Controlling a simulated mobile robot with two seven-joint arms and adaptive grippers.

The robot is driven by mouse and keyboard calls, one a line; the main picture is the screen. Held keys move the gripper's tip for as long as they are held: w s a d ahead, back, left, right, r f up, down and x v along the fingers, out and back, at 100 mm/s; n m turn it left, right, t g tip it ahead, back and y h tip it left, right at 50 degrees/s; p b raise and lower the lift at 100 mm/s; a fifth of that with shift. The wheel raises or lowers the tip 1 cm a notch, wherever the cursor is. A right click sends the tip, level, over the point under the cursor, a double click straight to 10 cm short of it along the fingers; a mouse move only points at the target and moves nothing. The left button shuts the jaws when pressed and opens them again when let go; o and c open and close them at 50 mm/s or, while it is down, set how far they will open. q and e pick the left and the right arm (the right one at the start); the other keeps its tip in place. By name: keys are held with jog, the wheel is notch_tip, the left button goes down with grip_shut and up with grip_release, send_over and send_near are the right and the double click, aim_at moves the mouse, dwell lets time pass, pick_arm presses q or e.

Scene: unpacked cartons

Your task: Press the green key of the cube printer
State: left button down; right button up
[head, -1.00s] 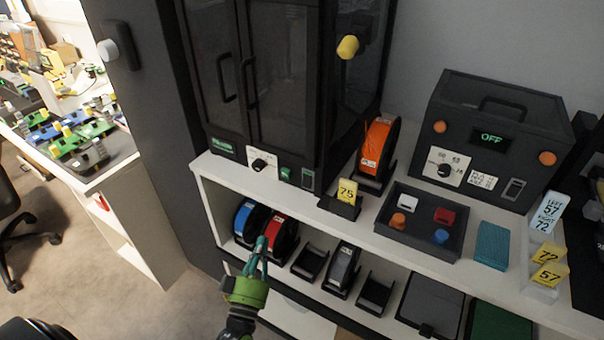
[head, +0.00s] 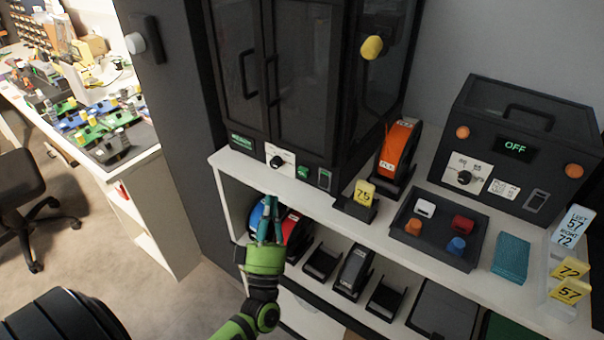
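The cube printer (head: 300,85) is the tall black cabinet with two dark glass doors, standing on the white shelf unit. Its green key (head: 303,172) is a small green square low on the front, right of a dial (head: 276,162) on a white plate and left of a small slotted black panel (head: 325,180). My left gripper (head: 270,202) has its teal fingers together, pointing up and empty. In the picture it is below and left of the green key, apart from it, in front of the blue and red spools (head: 295,232). My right gripper is not in view.
An orange spool (head: 398,150) and a yellow 75 tag (head: 365,193) stand right of the key. A black tray (head: 440,250) holds small coloured blocks. A black box with an OFF display (head: 515,148) is farther right. The shelf's front edge (head: 240,163) lies near my gripper.

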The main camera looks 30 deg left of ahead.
aim_at(303, 172)
pick_arm(q)
jog(key=shift+w+d+b, duration=0.2)
jog(key=shift+w+b, duration=0.55)
jog(key=shift+w, duration=1.25)
jog(key=shift+w+d+b, duration=0.15)
jog(key=shift+w+b, duration=0.55)
jog(key=shift+w, duration=1.25)
jog(key=shift+w, duration=0.3)
jog(key=shift+w+r+b, duration=0.3)
jog(key=shift+r+b, duration=0.2)
jog(key=shift+b, duration=0.05)
jog(key=shift+s+d+f, duration=0.1)
jog(key=shift+f, duration=0.25)
